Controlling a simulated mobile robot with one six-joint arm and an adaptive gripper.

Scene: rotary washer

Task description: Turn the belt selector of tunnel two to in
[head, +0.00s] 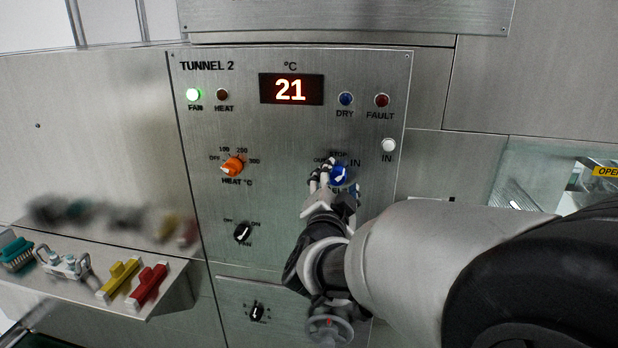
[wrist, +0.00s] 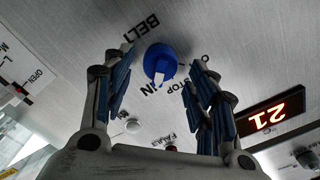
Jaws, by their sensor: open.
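The blue belt selector (head: 339,175) is on the Tunnel 2 panel, under the labels OUT, STOP and IN. Its white pointer slants up and right, towards the IN side; I cannot tell whether it sits exactly on IN. In the wrist view the blue knob (wrist: 160,62) shows beside the word BELT, its pointer towards IN. My gripper (head: 335,187) is at the knob and hides part of its surroundings. In the wrist view my gripper (wrist: 161,70) is open, with one finger on each side of the knob and visible gaps to both.
A shelf (head: 165,302) with brushes is at the lower left.

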